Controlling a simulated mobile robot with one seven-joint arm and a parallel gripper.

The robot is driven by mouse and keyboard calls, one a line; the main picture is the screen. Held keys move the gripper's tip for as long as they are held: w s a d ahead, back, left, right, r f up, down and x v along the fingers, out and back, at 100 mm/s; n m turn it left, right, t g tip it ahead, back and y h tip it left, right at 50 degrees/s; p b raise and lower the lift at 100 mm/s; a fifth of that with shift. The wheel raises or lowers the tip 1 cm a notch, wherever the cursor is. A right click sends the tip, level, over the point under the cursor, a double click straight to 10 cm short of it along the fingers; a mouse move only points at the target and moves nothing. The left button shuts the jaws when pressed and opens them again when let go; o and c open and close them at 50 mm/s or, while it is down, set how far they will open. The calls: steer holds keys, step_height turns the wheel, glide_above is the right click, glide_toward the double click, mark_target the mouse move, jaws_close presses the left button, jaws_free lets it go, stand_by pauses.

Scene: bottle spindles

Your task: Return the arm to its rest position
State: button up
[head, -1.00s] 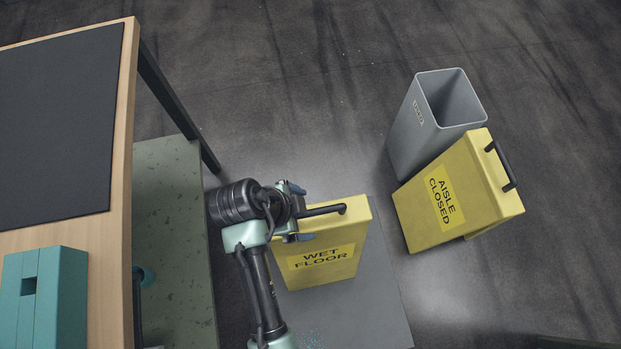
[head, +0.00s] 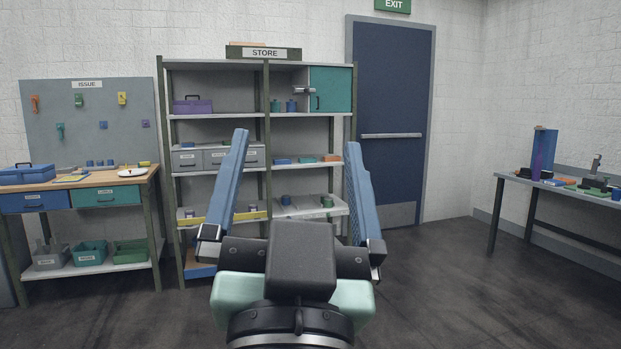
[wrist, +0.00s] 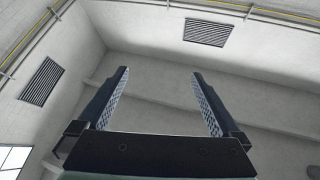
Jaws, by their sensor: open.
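My gripper (head: 296,150) stands upright in the lower middle of the head view. Its two blue fingers point up and are spread wide, with nothing between them. In the wrist view my gripper (wrist: 159,80) is also open and empty, and behind it are only the pale ceiling and walls. No object touches the fingers.
A storage shelf (head: 262,115) stands behind the gripper, with a workbench (head: 85,182) on its left. A blue door (head: 391,110) is right of the shelf. Another table (head: 560,185) stands at the far right. The floor (head: 440,280) between is clear.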

steer(key=s+d+r+n+t, duration=0.1)
steer(key=s+r+t, duration=0.1)
steer(key=s+r, duration=0.3)
steer(key=shift+s+r+n+t, duration=0.3)
steer(key=shift+s+r+t, duration=0.1)
steer(key=shift+r, duration=0.2)
